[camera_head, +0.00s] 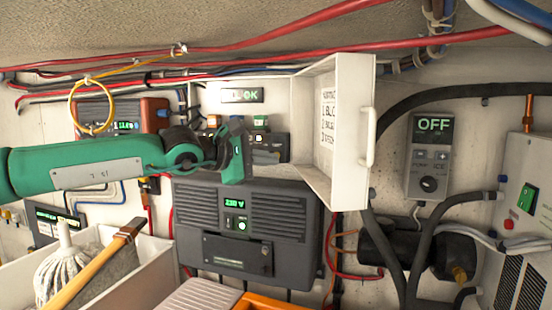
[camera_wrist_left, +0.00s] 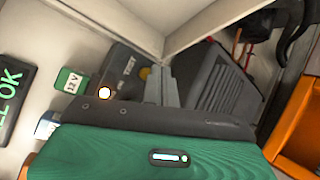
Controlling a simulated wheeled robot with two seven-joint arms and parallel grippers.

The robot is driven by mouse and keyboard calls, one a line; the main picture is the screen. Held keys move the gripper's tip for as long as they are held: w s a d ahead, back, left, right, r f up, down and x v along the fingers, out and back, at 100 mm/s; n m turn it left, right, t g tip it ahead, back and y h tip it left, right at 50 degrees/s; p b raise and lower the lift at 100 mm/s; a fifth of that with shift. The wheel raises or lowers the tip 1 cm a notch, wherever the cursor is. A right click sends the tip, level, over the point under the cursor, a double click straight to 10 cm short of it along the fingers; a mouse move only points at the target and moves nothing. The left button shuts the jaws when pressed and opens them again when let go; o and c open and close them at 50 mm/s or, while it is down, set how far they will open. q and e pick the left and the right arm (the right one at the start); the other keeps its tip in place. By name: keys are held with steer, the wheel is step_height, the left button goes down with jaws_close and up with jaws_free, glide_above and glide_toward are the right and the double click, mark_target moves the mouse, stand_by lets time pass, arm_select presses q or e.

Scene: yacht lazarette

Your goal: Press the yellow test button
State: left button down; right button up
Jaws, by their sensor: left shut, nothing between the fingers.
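The yellow test button (camera_wrist_left: 145,73) shows in the left wrist view as a small round spot on a dark panel (camera_wrist_left: 122,62), beside the word TEST. It lies close beside my finger tips in that picture; I cannot tell whether they touch it. My left gripper (camera_head: 238,163) is shut and empty, in front of the open white box (camera_head: 303,115). Its fingers (camera_wrist_left: 163,88) point at the dark panel. In the head view my gripper covers part of the panel, and I cannot make out the button. My right gripper is not in view.
The white box door (camera_head: 345,130) stands open to the right of my gripper. A dark unit with a green display (camera_head: 290,215) is below. Red cables (camera_head: 250,40) run overhead.

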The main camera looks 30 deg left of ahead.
arm_select(q)
steer(key=shift+s+d+b, duration=0.2)
steer(key=shift+s+b, duration=0.5)
steer(key=shift+s, duration=0.1)
steer(key=shift+s+d+b, duration=0.2)
steer(key=shift+s+b, duration=0.45)
steer(key=shift+s, duration=0.15)
steer(key=shift+s+d+b, duration=0.2)
steer(key=shift+s+b, duration=0.5)
steer(key=shift+s, duration=0.1)
